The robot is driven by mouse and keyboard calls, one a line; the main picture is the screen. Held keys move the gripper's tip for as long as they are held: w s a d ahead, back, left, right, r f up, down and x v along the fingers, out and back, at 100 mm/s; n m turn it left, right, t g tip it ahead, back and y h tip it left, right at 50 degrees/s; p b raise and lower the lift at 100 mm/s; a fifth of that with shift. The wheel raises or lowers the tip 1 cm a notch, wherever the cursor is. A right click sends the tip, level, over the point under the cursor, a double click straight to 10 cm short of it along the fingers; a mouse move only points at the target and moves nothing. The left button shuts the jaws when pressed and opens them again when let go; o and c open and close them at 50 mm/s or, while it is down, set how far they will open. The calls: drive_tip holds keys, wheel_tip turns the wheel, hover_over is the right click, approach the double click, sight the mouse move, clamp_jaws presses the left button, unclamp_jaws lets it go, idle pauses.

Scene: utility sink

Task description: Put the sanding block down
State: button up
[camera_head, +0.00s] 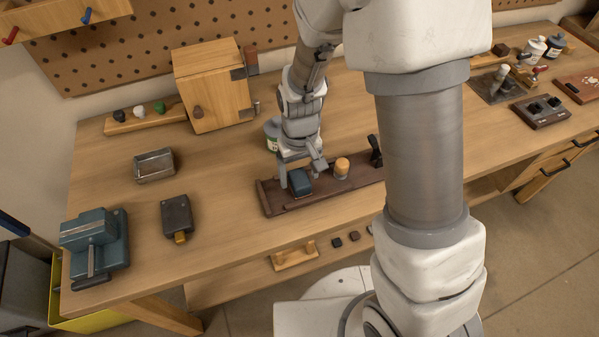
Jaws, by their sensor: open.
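A small dark blue block (300,182), which looks like the sanding block, rests at the left part of a long dark brown wooden tray (272,203). My gripper (299,176) points down over the block, with its open fingers at the block's sides. One finger shows at the block's left and another part at its upper right. Whether a finger touches the block cannot be told at this size. The gripper hides part of the block's top and back.
On the tray, a tan-topped cylinder (342,168) stands just right of the block, with a dark upright piece (375,150) beyond. A jar (272,133) stands behind my gripper. A wooden cabinet (212,88), metal tin (154,165) and vise (95,243) are left. Bare bench lies between.

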wheel_tip(320, 180, up, 12)
drive_tip(key=p, duration=0.1)
wheel_tip(320, 180, up, 10)
drive_tip(key=f+m+t, duration=0.1)
drive_tip(key=t, duration=0.1)
hover_over(300, 178)
drive_tip(key=s+d, duration=0.4)
drive_tip(key=d, duration=0.1)
drive_tip(key=s+d+r+m+t, duration=0.2)
drive_tip(key=s+d+r, duration=0.3)
drive_tip(key=s, duration=0.3)
drive_tip(key=shift+s+d+r+t, duration=0.15)
drive_tip(key=shift+d+r+t, duration=0.1)
drive_tip(key=shift+r+t, duration=0.6)
